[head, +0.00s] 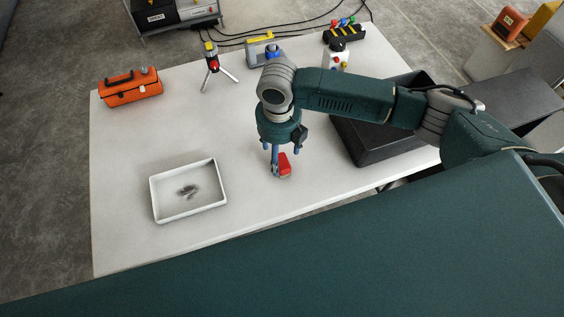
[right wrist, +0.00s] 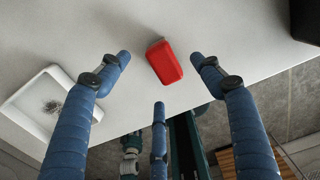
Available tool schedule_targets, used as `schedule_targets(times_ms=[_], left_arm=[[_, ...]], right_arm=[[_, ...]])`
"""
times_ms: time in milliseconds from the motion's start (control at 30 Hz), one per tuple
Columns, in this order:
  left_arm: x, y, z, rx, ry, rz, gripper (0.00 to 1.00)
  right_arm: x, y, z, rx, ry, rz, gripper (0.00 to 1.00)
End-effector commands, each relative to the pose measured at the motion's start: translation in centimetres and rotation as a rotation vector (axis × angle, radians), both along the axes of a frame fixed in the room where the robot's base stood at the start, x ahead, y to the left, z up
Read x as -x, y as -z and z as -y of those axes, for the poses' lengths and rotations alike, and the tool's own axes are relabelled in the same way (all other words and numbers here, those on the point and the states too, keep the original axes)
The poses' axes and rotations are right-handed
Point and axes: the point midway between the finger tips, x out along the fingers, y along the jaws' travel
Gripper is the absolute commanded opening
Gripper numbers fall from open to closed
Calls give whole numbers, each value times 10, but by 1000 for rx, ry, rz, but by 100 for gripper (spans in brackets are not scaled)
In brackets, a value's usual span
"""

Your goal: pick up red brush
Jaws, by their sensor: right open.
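The red brush (head: 284,164) lies on the white table, right of the white tray. In the right wrist view the red brush (right wrist: 164,62) is a red block just beyond and between my spread fingers. My right gripper (head: 276,172) points down at the table right beside the brush. It is open, with blue fingers apart and nothing held; it also shows in the right wrist view (right wrist: 158,80). I cannot tell whether a finger touches the brush. My left gripper is not in view.
A white tray (head: 155,199) with a dark patch inside stands on the white table (head: 120,240). A black bin (head: 365,158) stands to the right. An orange toolbox (head: 130,90), a small tripod device (head: 212,60) and other equipment line the back. The table's middle left is clear.

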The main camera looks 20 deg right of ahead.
Motion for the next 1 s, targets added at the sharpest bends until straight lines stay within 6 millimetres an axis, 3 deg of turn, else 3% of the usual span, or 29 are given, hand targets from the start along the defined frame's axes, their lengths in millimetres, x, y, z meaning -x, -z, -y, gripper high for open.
schedule_targets(times_ms=[167, 400, 667, 900, 1000], left_arm=[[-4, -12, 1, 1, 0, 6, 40], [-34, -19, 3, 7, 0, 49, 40], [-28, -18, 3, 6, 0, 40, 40], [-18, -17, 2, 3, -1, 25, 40], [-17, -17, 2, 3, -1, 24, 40]], right_arm=[[4, 19, -1, 1, 1, -4, 66], [5, 50, -2, 1, 0, -1, 66], [4, 52, -1, 0, 0, 1, 66], [4, 52, -1, 1, 0, 1, 18], [4, 52, -1, 1, 0, 1, 16]])
